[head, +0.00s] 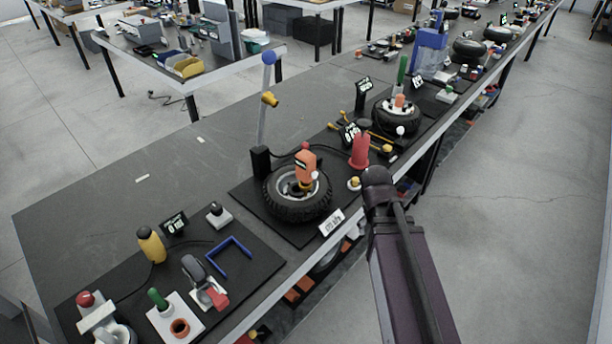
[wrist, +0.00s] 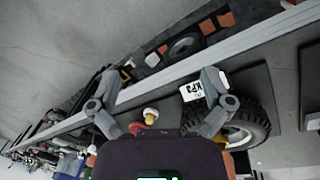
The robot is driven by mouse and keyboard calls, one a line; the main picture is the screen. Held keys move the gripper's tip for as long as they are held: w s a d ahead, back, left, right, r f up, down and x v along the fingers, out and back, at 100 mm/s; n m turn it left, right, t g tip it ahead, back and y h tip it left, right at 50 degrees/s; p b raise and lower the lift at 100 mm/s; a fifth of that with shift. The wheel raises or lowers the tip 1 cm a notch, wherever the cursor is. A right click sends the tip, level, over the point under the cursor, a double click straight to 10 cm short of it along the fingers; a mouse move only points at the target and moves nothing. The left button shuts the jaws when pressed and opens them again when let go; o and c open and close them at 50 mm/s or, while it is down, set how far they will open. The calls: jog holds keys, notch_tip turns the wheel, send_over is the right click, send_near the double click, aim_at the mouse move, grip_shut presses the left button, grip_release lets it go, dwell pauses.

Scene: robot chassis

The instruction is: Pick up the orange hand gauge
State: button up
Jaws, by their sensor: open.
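The orange hand gauge (head: 306,166) stands on the hub of a black tire (head: 282,208) on the workbench in the head view. In the wrist view a sliver of orange (wrist: 229,163), likely the gauge, shows at the lower right, mostly hidden by my gripper's body. My gripper (wrist: 158,82) is open, its two fingers spread wide with nothing held between them. The tire (wrist: 258,118) lies beside and behind the right finger in that view. In the head view my arm link is at the right of the tire, and my gripper's fingers cannot be made out.
A white kPa label (head: 332,222) lies at the mat's front edge. A red cone-shaped thing (head: 360,151) and a yellow knob (head: 354,183) stand right of the tire. The bench behind the mat is clear.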

jog(key=w+a+n+t+h+b, duration=0.1)
jog(key=w+a+n+t+h, duration=0.15)
jog(key=w+a+n, duration=0.4)
jog(key=n+t+h+b, duration=0.35)
jog(key=n+t, duration=0.45)
jog(key=n, duration=1.1)
send_near(300, 166)
jog(key=a, duration=0.1)
jog(key=shift+s+a+r+m+h, duration=0.1)
jog(key=shift+s+r+m+h, duration=0.15)
jog(key=shift+s+h, duration=0.05)
jog(key=b+x, duration=0.2)
jog(key=x, duration=0.5)
jog(key=shift+w+f+b, duration=0.2)
jog(key=shift+f+b, duration=0.1)
jog(key=shift+w+d+f, duration=0.1)
jog(key=shift+w+d, duration=0.25)
jog(key=shift+d, duration=0.15)
